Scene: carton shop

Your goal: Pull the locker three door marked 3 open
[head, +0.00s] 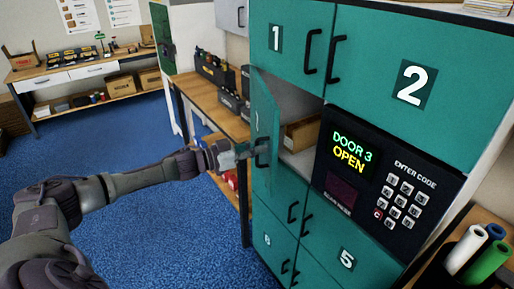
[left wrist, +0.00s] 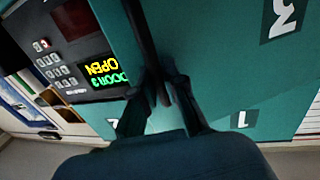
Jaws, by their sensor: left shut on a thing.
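The teal door marked 3 (head: 264,105) is swung part way open toward the left, seen nearly edge-on in the head view. Its face, with the number 3, fills the upper right of the left wrist view (left wrist: 225,50). My left gripper (head: 252,152) is shut on the door's black handle (head: 263,157). In the left wrist view the handle (left wrist: 146,45) runs between the two fingers (left wrist: 161,92). Inside the open compartment is a brown cardboard box (head: 302,133). My right gripper is in neither view.
The black keypad panel (head: 396,172) right of the compartment has a display (head: 350,152) reading "DOOR 3 OPEN". Door 1 (head: 290,40), door 2 (head: 420,75) and door 5 (head: 345,258) are closed. A wooden bench (head: 215,103) stands behind the open door. Blue floor is clear at left.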

